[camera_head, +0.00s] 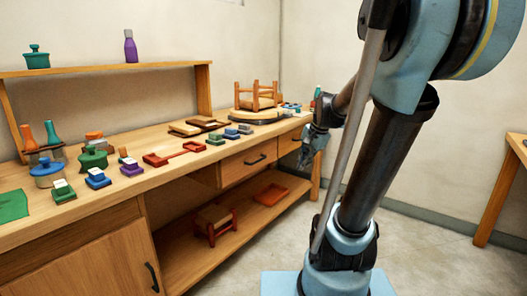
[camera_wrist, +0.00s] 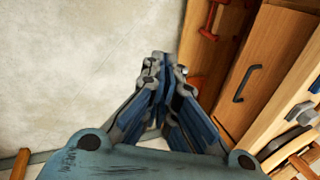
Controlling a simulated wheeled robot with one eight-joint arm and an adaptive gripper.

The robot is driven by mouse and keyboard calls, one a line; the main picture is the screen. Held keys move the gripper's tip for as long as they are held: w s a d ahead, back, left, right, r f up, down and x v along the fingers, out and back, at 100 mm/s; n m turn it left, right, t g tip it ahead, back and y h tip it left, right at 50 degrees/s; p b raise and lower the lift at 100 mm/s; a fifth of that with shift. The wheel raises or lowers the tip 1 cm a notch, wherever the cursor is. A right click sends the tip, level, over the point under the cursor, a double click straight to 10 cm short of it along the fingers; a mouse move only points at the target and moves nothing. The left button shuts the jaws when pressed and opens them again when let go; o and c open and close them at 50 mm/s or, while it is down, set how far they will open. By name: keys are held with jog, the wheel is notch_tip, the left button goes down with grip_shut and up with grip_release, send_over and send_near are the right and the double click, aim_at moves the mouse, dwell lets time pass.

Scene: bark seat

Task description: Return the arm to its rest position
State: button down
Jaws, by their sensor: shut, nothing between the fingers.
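My arm stands in front of the bench's right part in the head view. My gripper (camera_head: 306,158) hangs beside the bench's front edge, near the right-hand drawers. In the wrist view my gripper (camera_wrist: 160,58) has its fingertips together, with nothing between them. It is over the pale floor (camera_wrist: 80,60), with the bench front to its right. The gripper touches nothing that I can see.
The wooden workbench (camera_head: 215,170) carries several small coloured blocks, jars and trays. A small stool (camera_head: 257,97) stands upside down on its far part. A red-legged stool (camera_head: 214,222) sits on the lower shelf. Another table (camera_head: 503,190) stands at the right. Floor between is clear.

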jog(key=s+d+f+n+h, duration=0.1)
jog(key=s+f+n, duration=0.2)
jog(key=s, duration=0.3)
jog(key=s+d+f+n+h, duration=0.1)
jog(key=s+f+n, duration=0.2)
jog(key=s, duration=0.4)
jog(key=s+d+f+n+g, duration=0.1)
jog(key=s+d+f+n, duration=0.1)
jog(key=s, duration=0.4)
notch_tip(320, 180, down, 2)
jog(key=shift+s+f+n+h, duration=0.1)
jog(key=shift+s+n+h, duration=0.1)
jog(key=shift+n+h, duration=0.35)
